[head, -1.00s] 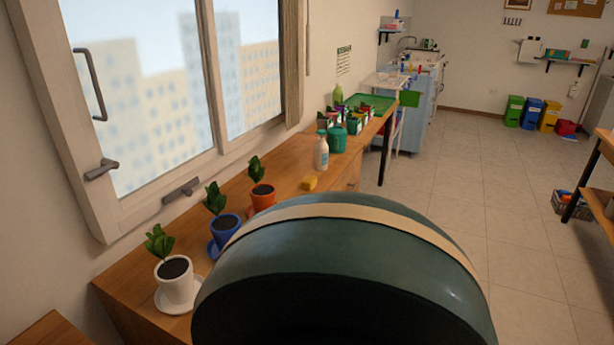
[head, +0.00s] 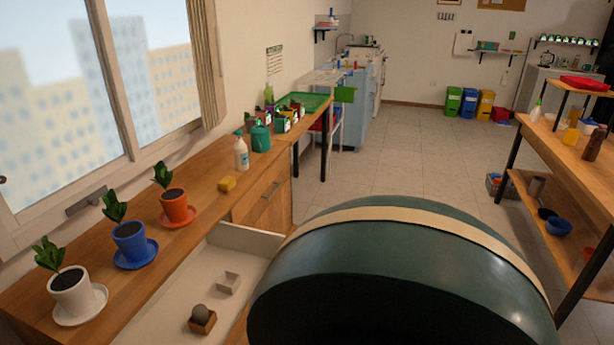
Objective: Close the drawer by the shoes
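An open drawer (head: 245,240) with a white inside sticks out from the wooden counter under the window. In it are a small brown box (head: 203,322) with a grey ball and a small white box (head: 229,283). Its near part is cut off by the frame's lower edge and a large dark green rounded shape in front. A shut wooden drawer front (head: 268,200) with a handle is just beyond it. No shoes can be made out. Neither of my grippers is in view.
A wooden shelf table (head: 575,170) stands at right. The tiled floor (head: 400,160) between is clear.

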